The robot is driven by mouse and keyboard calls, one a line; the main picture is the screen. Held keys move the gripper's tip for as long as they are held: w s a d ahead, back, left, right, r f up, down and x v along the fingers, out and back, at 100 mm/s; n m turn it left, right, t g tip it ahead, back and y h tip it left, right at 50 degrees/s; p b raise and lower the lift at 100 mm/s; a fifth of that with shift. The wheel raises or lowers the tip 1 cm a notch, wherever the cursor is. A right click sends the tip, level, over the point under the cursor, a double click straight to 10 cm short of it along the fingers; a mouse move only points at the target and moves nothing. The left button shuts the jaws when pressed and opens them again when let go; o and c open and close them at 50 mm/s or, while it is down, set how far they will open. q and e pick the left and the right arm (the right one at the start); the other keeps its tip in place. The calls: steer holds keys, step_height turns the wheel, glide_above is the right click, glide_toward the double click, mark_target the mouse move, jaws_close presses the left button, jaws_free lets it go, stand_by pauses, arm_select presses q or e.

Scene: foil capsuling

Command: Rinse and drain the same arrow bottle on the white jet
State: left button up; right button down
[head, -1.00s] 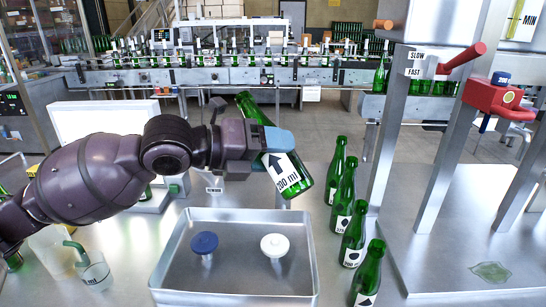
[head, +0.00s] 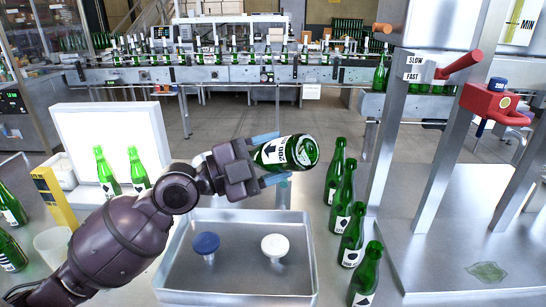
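The arrow bottle (head: 283,152) is green glass with a white label bearing an arrow and a volume mark. My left gripper (head: 272,158) is shut around its body, one blue finger above and one below. The bottle lies tilted above the back edge of the metal tray, its base turned toward the camera and its neck hidden behind the gripper. The white jet (head: 274,244) stands in the tray (head: 306,262), below the bottle and apart from it. A blue jet (head: 206,242) stands left of it. My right gripper is not in view.
Several green bottles (head: 352,234) stand in a row just right of the tray. Two bottles (head: 106,170) stand before a white lit panel (head: 100,128). A red-handled machine (head: 490,102) stands at right, with a conveyor (head: 230,75) behind.

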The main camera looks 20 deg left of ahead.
arm_select(q)
steer(key=n+t+p, duration=0.1)
steer(key=n, duration=0.2)
steer(key=shift+r, duration=0.15)
steer(key=n+t+p, duration=0.1)
steer(key=n+t, duration=0.1)
steer(key=n, duration=0.1)
steer(key=shift+r+n+p, duration=0.1)
steer(key=shift+n+p, duration=0.2)
steer(key=shift+p, duration=0.05)
steer(key=shift+n+y+p, duration=0.3)
steer(key=shift+n+p, duration=0.15)
steer(key=shift+n, duration=0.35)
steer(key=n+t+y+p, duration=0.1)
steer(key=n+t, duration=0.1)
steer(key=n, duration=0.1)
steer(key=shift+p, duration=0.35)
steer(key=shift+n, duration=0.5)
steer(key=shift+n+t+y+b, duration=0.3)
steer(key=shift+n+t+y, duration=0.1)
steer(key=shift+n, duration=0.2)
steer(key=shift+n+t+y, duration=0.6)
steer(key=shift+n, duration=1)
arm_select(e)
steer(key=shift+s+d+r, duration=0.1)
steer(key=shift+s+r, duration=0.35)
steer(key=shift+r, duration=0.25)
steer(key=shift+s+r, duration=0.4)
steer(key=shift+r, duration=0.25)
